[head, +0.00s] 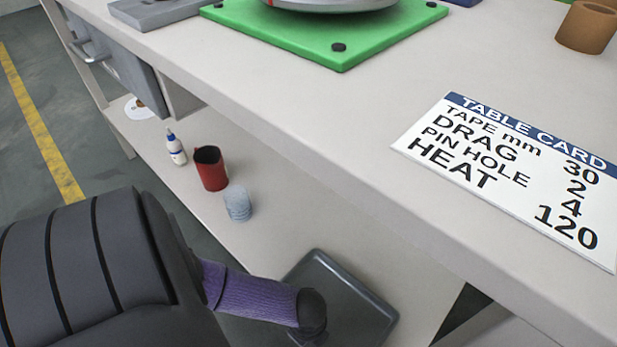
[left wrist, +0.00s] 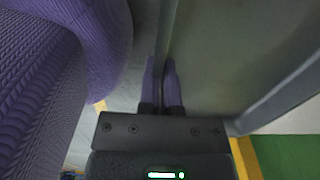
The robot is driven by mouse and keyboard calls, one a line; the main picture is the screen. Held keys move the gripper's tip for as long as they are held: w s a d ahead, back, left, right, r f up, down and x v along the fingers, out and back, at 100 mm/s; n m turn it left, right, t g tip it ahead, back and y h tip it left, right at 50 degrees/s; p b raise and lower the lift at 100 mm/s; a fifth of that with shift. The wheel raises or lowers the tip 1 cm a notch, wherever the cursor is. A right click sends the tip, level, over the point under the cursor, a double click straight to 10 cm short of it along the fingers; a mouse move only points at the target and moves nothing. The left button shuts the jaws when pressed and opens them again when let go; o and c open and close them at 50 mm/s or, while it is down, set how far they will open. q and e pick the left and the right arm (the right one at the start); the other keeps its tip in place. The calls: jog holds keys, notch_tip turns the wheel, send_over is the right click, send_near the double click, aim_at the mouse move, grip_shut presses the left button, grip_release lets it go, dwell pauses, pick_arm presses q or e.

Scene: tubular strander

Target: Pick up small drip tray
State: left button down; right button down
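The small drip tray (head: 365,299) is a dark grey, shallow tray with rounded corners. It is at the lower shelf in the head view, partly hidden by my left arm. My left forearm, purple with a dark end, reaches down over the tray's left part; the fingers are hidden there. In the left wrist view my left gripper (left wrist: 161,82) has its two purple fingers close together, one on each side of a thin edge, apparently the tray's rim. The grey tray surface (left wrist: 235,50) fills the right side. Whether the fingers press on the rim is unclear. My right gripper is not seen.
The lower shelf (head: 262,240) also holds a red cup (head: 210,168), a clear ribbed cup (head: 237,203) and a white bottle (head: 176,149). The tabletop (head: 330,120) overhangs above it, with a table card (head: 510,180) and a green plate (head: 345,50).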

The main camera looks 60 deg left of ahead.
pick_arm(q)
jog(key=c, duration=0.7)
grip_release()
jog(key=shift+c, duration=0.2)
jog(key=shift+r, duration=0.1)
notch_tip(320, 180, up, 10)
jog(key=p, duration=0.8)
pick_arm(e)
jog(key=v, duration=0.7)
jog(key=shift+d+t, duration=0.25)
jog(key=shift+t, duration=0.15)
pick_arm(q)
jog(key=shift+f, duration=0.2)
